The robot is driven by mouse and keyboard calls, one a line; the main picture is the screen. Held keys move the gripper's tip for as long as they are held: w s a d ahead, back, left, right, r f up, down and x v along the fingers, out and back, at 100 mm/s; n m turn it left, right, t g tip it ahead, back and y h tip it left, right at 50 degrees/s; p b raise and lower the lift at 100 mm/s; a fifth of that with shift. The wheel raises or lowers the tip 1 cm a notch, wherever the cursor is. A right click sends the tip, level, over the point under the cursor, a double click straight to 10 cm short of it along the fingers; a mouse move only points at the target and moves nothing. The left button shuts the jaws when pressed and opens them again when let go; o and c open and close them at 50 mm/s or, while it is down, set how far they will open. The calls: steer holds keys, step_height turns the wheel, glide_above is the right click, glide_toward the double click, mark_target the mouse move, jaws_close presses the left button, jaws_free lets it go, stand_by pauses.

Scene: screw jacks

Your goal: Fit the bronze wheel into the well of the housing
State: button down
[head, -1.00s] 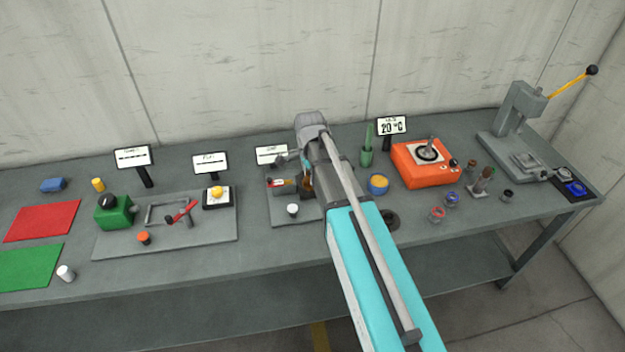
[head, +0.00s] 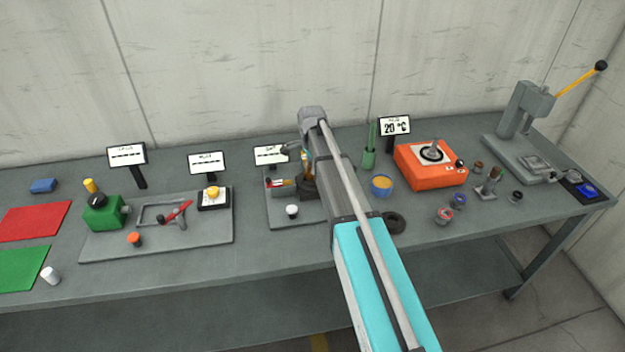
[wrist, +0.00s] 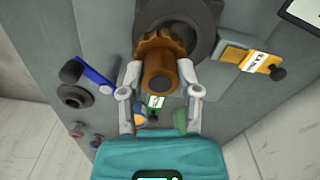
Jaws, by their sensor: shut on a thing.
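The bronze wheel (wrist: 160,50) has a toothed rim and a round hub with a dark bore facing the wrist camera. My gripper (wrist: 160,72) is shut on its hub, one finger on each side. The dark grey round housing (wrist: 202,22) lies directly beyond the wheel, which overlaps its opening and hides most of the well. I cannot tell whether the wheel is inside the well or just above it. In the head view my gripper (head: 306,160) is over the dark housing (head: 308,188), and the arm hides much of both.
A white-topped knob (head: 292,211) stands in front on the same plate. A blue cup with yellow contents (head: 381,185), a green holder (head: 369,158) and a dark ring (head: 393,222) are to the right, near the orange box (head: 430,165).

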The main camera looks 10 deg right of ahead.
steer(key=shift+w+d+f+b, duration=0.15)
steer(key=shift+w+f+b, duration=0.3)
steer(key=shift+w+f, duration=0.2)
steer(key=shift+f, duration=0.1)
steer(key=shift+w+f+b, duration=0.25)
steer(key=shift+f+b, duration=0.2)
steer(key=shift+d+f+b, duration=0.1)
steer(key=shift+f+b, duration=1.4)
steer(key=shift+b, duration=0.05)
steer(key=shift+f, duration=0.1)
steer(key=shift+c, duration=1.5)
jaws_free()
steer(key=shift+r, duration=0.2)
step_height(320, 180, up, 12)
steer(key=p, duration=1.2)
